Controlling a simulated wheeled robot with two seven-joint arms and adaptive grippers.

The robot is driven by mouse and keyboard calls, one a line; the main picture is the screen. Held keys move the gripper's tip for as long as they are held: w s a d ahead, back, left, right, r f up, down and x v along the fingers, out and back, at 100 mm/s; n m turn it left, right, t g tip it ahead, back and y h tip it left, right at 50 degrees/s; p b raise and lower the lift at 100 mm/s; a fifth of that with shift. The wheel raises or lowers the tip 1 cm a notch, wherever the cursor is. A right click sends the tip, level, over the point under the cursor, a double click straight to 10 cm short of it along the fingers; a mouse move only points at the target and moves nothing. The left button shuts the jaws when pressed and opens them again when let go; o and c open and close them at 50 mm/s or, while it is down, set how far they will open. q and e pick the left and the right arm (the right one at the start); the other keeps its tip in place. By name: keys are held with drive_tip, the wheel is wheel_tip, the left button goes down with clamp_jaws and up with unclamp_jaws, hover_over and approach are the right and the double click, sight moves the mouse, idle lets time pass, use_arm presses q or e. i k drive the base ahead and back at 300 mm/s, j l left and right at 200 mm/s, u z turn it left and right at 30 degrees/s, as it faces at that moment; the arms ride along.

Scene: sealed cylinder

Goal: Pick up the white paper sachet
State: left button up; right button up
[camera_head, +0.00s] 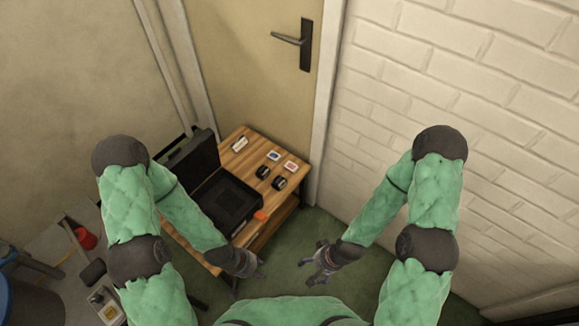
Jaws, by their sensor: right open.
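A small whitish flat item (240,144), which looks like the white paper sachet, lies near the back left of the wooden table (262,139). It is too small to make out fully. My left gripper (256,268) hangs low by the table's front edge, well apart from the item; its jaws are too small and dark to read. My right gripper (316,270) is open and empty, above the green floor to the right of the table. Neither gripper touches the sachet.
An open black case (229,203) takes up the table's left part. A blue-marked card (273,155), a red-marked card (290,167) and two dark small objects (262,172) (279,183) lie to its right. An orange object (261,215) is at the front. A brick wall (450,90) stands at right.

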sight(273, 154)
drive_tip(key=i+l+u, duration=0.1)
drive_tip(key=u, duration=0.35)
drive_tip(key=i+l+u, duration=0.1)
drive_tip(key=u, duration=0.4)
drive_tip(key=l+u, duration=0.1)
drive_tip(key=u, duration=0.35)
drive_tip(key=i+l+u, duration=0.1)
drive_tip(key=u, duration=0.4)
drive_tip(key=l, duration=1.05)
drive_tip(key=i, duration=0.05)
